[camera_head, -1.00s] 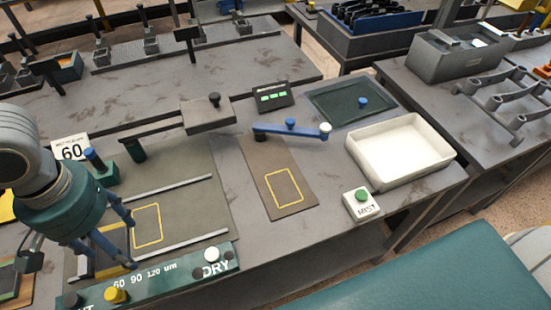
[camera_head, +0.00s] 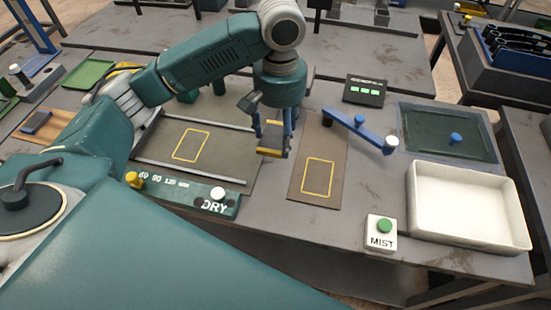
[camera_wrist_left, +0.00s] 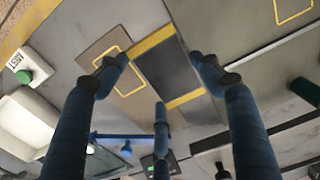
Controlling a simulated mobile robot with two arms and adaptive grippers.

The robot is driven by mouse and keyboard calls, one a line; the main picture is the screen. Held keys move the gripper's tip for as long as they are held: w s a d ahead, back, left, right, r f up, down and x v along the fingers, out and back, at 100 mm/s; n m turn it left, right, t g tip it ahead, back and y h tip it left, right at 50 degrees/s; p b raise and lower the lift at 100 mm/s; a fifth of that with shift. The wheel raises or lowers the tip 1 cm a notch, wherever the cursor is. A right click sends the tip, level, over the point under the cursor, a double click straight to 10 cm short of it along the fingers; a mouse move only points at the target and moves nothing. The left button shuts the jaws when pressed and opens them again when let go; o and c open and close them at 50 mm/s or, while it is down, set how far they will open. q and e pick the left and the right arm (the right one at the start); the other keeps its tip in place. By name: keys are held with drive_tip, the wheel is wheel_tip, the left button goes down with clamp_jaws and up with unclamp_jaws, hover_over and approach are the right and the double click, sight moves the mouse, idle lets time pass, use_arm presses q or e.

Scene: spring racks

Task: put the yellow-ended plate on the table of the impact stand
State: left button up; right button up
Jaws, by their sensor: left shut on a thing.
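The yellow-ended plate (camera_wrist_left: 163,75) is dark grey with a yellow band at each end. My left gripper (camera_wrist_left: 155,82) is shut on it, with blue fingers around it in the left wrist view. In the head view, my left gripper (camera_head: 273,142) points down between the rail station and the brown mat, and only a yellow end of the plate (camera_head: 268,152) shows beneath it. I cannot tell the plate's exact height. A blue upright frame (camera_head: 31,27) at the far left may be the impact stand; I cannot be sure. My right gripper is not in view.
The brown mat (camera_head: 326,145) has a yellow outline and is bare. The railed station (camera_head: 160,154) with the DRY panel (camera_head: 180,194) is empty too. A blue bar (camera_head: 358,131), MIST button box (camera_head: 381,233) and white tray (camera_head: 467,203) are to the right. A green tray (camera_head: 90,73) is far left.

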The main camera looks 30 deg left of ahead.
use_arm(q)
hover_over(279, 170)
wheel_tip(279, 170, down, 8)
drive_tip(key=shift+w+r, duration=0.1)
wheel_tip(279, 170, down, 4)
drive_tip(key=shift+r+p, duration=0.1)
drive_tip(key=shift+p, duration=0.3)
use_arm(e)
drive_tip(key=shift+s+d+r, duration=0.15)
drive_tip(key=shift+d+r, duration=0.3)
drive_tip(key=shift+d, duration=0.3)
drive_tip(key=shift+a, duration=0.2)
use_arm(q)
drive_tip(key=shift+f, duration=0.4)
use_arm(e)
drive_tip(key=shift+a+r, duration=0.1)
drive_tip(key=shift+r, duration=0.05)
use_arm(q)
drive_tip(key=shift+f, duration=0.1)
drive_tip(key=o, duration=1.8)
drive_tip(key=shift+s+f, duration=0.1)
drive_tip(key=shift+s, duration=0.15)
drive_tip(key=shift+o, duration=0.4)
drive_tip(key=shift+w, duration=0.1)
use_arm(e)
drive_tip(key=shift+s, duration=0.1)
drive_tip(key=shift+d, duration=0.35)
